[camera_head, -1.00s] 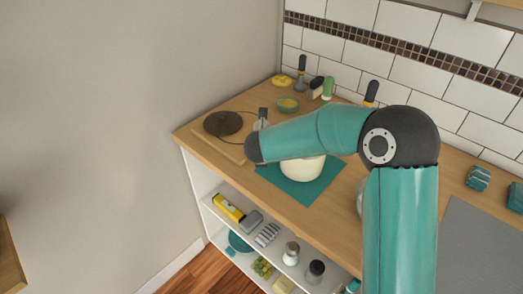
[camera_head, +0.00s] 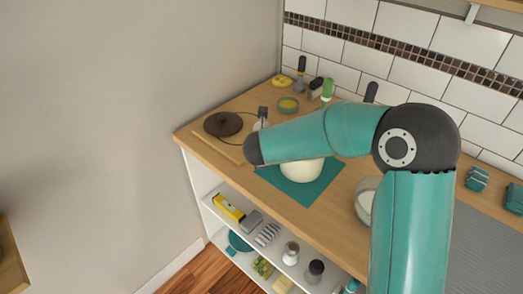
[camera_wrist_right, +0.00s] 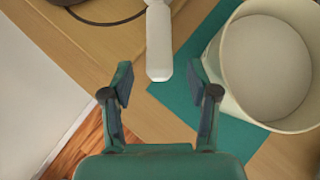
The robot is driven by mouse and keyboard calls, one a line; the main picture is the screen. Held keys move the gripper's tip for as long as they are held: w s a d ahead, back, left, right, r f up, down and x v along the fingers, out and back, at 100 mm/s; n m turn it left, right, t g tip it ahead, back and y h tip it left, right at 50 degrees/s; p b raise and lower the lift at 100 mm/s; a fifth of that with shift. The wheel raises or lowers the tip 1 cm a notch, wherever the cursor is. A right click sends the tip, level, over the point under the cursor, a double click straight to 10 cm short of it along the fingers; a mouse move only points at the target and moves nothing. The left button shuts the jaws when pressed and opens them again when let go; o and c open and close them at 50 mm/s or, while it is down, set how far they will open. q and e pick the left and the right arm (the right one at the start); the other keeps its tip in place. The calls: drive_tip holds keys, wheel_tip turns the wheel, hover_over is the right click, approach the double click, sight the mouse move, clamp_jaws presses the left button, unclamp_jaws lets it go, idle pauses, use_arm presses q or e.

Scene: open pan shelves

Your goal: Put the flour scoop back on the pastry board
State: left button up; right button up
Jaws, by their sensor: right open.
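A white handle (camera_wrist_right: 159,45), likely the flour scoop's, shows in the wrist view. Its near end lies just beyond and between the fingertips of my right gripper (camera_wrist_right: 160,82), which is open and empty. The scoop's far end is cut off at the top of that view. In the head view a small whitish piece (camera_head: 259,125), perhaps the scoop, shows behind my forearm. The pastry board appears to be the wooden board (camera_head: 224,147) at the counter's left end; it also shows in the wrist view (camera_wrist_right: 90,42). In the head view my right gripper is hidden. My left gripper is not in view.
A cream pot (camera_wrist_right: 234,75) stands on a teal mat (camera_wrist_right: 182,95), close right of my right finger. A dark brown disc (camera_head: 222,124) lies on the board. A bowl (camera_head: 364,203) stands right of the mat. Open shelves with goods (camera_head: 228,207) are below.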

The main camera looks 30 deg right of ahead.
drive_tip(key=shift+p+v, duration=0.75)
drive_tip(key=shift+v, duration=1.55)
drive_tip(key=v, duration=1.2)
drive_tip(key=shift+f, duration=0.1)
